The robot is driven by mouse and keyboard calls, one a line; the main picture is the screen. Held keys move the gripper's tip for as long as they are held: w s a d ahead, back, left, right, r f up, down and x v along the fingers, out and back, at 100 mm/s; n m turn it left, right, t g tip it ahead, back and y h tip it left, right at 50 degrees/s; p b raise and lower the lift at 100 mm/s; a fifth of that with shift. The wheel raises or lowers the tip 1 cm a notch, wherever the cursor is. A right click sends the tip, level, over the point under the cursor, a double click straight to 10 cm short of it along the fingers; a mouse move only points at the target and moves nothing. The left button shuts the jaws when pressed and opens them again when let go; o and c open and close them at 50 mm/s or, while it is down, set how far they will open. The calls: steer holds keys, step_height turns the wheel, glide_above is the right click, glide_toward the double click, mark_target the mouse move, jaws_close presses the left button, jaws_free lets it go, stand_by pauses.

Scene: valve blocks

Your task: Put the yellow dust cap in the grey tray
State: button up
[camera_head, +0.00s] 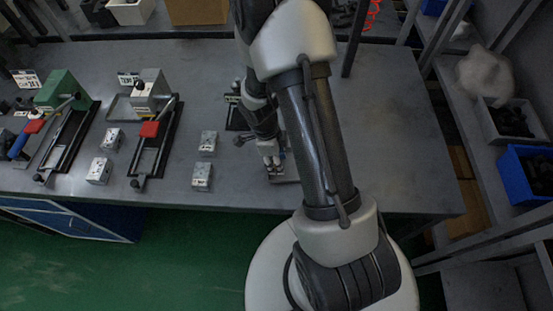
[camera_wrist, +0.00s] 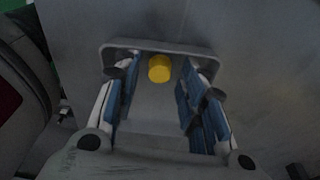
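The yellow dust cap (camera_wrist: 159,68) shows in the wrist view as a small round yellow piece. It appears to lie inside the grey tray (camera_wrist: 150,46), near the tray's far wall. My gripper (camera_wrist: 158,82) is over the tray, with its blue-padded fingers spread apart on either side of the cap. Clear gaps show between the cap and both fingers. In the head view my gripper (camera_head: 272,160) is low over the tray (camera_head: 288,178) near the table's front edge. My arm hides most of the tray there, and the cap cannot be made out.
Several small metal valve blocks (camera_head: 202,176) stand on the grey table (camera_head: 390,130) to the left. Fixtures with red handles (camera_head: 150,129) stand farther left. A blue bin (camera_head: 524,172) is on the right shelf. The table right of my arm is clear.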

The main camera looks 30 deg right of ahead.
steer(key=a+r+n+t+p, duration=0.1)
steer(key=a+r+n+p, duration=0.15)
steer(key=r, duration=0.85)
steer(key=a+r+n+t+p, duration=0.1)
steer(key=r+n, duration=0.3)
steer(key=r, duration=0.7)
steer(key=s+a+r+n+t+y, duration=0.1)
steer(key=s+a+r+n+t, duration=0.2)
steer(key=s+r+n, duration=1)
steer(key=a+r+n, duration=0.1)
steer(key=a+n, duration=0.2)
steer(key=n, duration=0.3)
steer(key=shift+s+a+r+t+y, duration=0.3)
steer(key=shift+s+a+t, duration=0.1)
steer(key=shift+a, duration=0.1)
